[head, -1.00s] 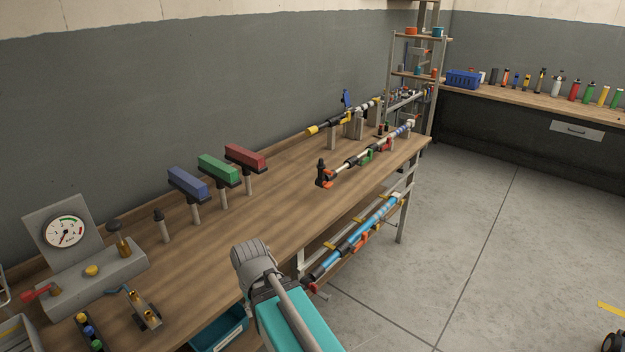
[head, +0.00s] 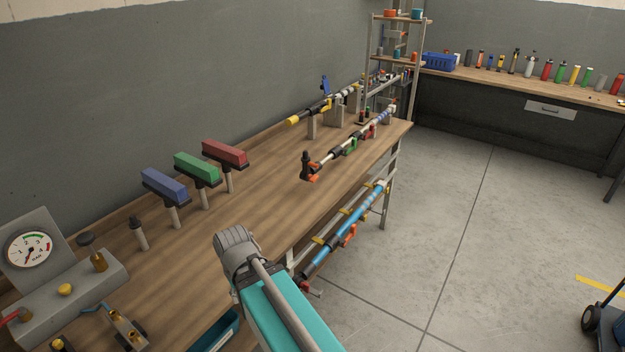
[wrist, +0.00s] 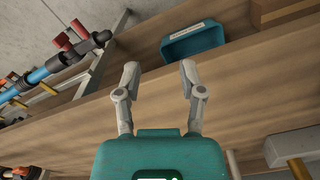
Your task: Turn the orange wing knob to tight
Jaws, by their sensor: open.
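One orange piece (head: 314,178) sits low by a black post at the near end of the pipe run on the bench. Another orange piece (head: 349,236) is on the blue pipe (head: 340,240) below the bench top. Both are too small to tell which is the wing knob or how it is turned. My gripper (wrist: 159,70) is open and empty in the wrist view, with the bench and a teal bin beyond its fingers. It is apart from both orange pieces. Its fingers are not clear in the head view.
The wooden bench (head: 262,193) carries red, green and blue blocks on posts, and a pressure gauge (head: 30,250) at left. A teal bin (wrist: 195,42) is under its front side. A shelf rack (head: 398,50) stands at the far end. Open floor (head: 450,200) lies to the right.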

